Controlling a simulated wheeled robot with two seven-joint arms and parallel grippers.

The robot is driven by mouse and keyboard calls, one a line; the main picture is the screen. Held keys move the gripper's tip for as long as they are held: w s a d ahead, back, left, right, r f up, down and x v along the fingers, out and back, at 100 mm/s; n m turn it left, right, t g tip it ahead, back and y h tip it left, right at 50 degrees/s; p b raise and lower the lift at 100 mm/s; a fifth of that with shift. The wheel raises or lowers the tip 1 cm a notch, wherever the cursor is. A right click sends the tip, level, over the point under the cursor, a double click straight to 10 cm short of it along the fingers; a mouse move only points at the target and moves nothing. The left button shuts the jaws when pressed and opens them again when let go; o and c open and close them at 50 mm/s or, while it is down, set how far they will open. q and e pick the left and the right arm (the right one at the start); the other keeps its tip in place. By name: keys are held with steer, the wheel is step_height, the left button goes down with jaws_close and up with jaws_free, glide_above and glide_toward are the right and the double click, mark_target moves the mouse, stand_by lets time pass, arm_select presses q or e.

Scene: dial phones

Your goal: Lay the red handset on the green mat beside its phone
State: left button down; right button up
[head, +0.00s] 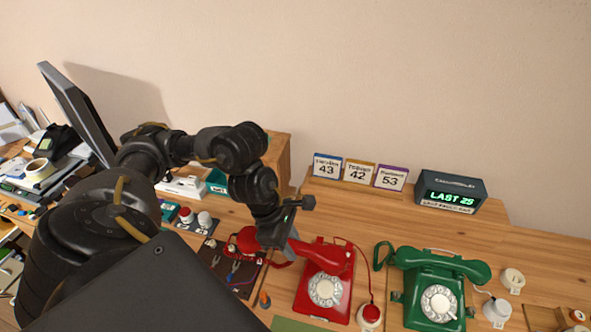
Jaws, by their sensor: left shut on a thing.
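The red phone (308,298) with a white dial stands on the wooden desk. My left gripper (287,246) is shut on the red handset (310,250), gripping its middle from above. The handset's left end reaches out past the phone's left side, and its right end overlaps the top of the phone. I cannot tell whether it touches the phone. A strip of the green mat (292,325) shows at the bottom edge, in front of the red phone and to its left; the rest is out of frame. My right gripper is not in view.
A green phone (432,290) stands to the right, its handset on top. A red-topped white button (370,314) is between the phones. Number cards (358,172) and a display box (450,190) stand behind. A dark tool tray (232,272) lies left of the red phone.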

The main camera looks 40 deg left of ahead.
arm_select(q)
steer(key=shift+w+d+f+m+b, duration=0.2)
steer(key=shift+w+f+m+b, duration=0.1)
steer(key=shift+m, duration=0.1)
steer(key=w+d+r+m+g+b, duration=0.1)
steer(key=w+d+m+g+b, duration=0.3)
steer(key=w+m, duration=0.5)
steer(key=m+b, duration=0.2)
steer(key=m, duration=0.1)
steer(key=shift+w+d+r+g+y+b, duration=0.2)
steer(key=shift+w+d+g+y+b, duration=0.1)
steer(key=shift+w+d+g, duration=0.1)
